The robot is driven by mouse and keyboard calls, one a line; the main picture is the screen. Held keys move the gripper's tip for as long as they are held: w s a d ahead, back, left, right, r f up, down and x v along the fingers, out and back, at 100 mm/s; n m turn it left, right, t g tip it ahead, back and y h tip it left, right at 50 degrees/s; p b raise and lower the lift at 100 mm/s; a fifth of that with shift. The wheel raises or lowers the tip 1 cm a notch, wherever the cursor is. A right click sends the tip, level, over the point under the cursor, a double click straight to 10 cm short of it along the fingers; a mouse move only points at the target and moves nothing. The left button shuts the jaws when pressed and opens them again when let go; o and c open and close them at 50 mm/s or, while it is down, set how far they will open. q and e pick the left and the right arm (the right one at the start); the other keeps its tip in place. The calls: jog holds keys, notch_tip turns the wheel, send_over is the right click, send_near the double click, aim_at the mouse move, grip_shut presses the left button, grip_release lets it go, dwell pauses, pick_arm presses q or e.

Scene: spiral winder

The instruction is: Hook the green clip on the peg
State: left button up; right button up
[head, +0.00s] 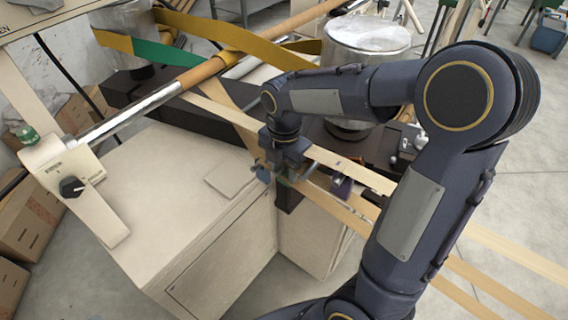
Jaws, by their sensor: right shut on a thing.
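My right arm reaches in from the lower right, and my right gripper (277,172) is over the front edge of the machine by the wooden strips. A small dark purple piece (343,187) sits just right of the gripper, near a thin metal rod (322,184). I cannot make out which part is the peg, or whether the clip touches it. My left gripper is not in view.
The cream machine cabinet (160,180) fills the left, with a black knob (72,187) and a long roller (135,112). A metal drum (365,45) stands behind my arm. Wooden strips (500,250) run to the lower right.

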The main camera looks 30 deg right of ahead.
jog(key=shift+f, duration=0.25)
jog(key=o, duration=1)
jog(key=shift+o, duration=0.2)
